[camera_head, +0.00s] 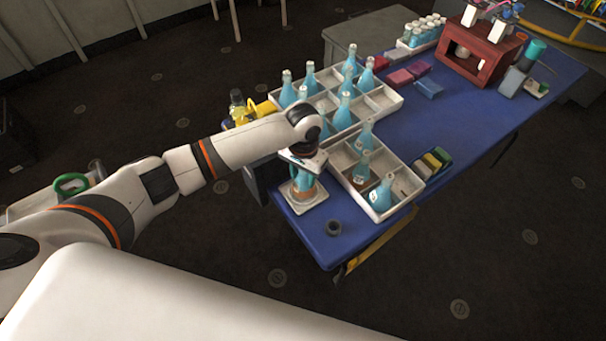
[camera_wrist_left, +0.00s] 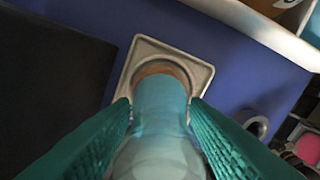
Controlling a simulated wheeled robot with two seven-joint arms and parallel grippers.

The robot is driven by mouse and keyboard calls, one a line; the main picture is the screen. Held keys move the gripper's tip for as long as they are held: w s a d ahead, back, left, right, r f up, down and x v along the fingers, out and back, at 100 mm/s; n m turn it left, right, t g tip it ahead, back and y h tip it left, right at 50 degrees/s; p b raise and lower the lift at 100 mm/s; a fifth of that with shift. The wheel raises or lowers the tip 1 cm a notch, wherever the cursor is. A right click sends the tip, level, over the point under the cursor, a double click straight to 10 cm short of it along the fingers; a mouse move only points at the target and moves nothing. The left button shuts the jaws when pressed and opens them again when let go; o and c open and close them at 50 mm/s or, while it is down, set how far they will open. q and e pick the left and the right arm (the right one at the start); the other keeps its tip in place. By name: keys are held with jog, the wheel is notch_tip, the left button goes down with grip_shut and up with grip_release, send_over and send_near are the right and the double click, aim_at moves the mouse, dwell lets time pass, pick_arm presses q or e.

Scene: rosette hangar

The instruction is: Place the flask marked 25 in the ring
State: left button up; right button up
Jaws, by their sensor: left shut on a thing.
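My left gripper (camera_head: 303,180) is shut on a blue flask, which shows between the green finger pads in the left wrist view (camera_wrist_left: 160,120). The flask's number does not show. A pale square holder with a round brown ring (camera_wrist_left: 143,56) lies under the flask. In the head view the holder (camera_head: 310,203) is at the table's near left corner, right below my gripper. The flask's lower end overlaps the ring opening in the wrist view; I cannot tell whether it rests on the bottom. My right gripper is not in view.
Two white divided trays hold several blue flasks: a larger one (camera_head: 385,113) and a nearer one (camera_head: 405,196). A small dark cup (camera_head: 333,227) stands on the blue table (camera_head: 455,110) near its front edge. A red box rack (camera_head: 470,68) stands farther back.

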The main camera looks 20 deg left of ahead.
pick_arm(q)
jog(key=shift+f, duration=0.3)
jog(key=o, duration=0.8)
jog(key=shift+f, duration=0.15)
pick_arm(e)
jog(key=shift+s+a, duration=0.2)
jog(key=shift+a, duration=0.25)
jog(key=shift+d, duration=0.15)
pick_arm(q)
jog(key=shift+r, duration=0.35)
notch_tip(320, 180, up, 12)
jog(key=shift+f, duration=0.2)
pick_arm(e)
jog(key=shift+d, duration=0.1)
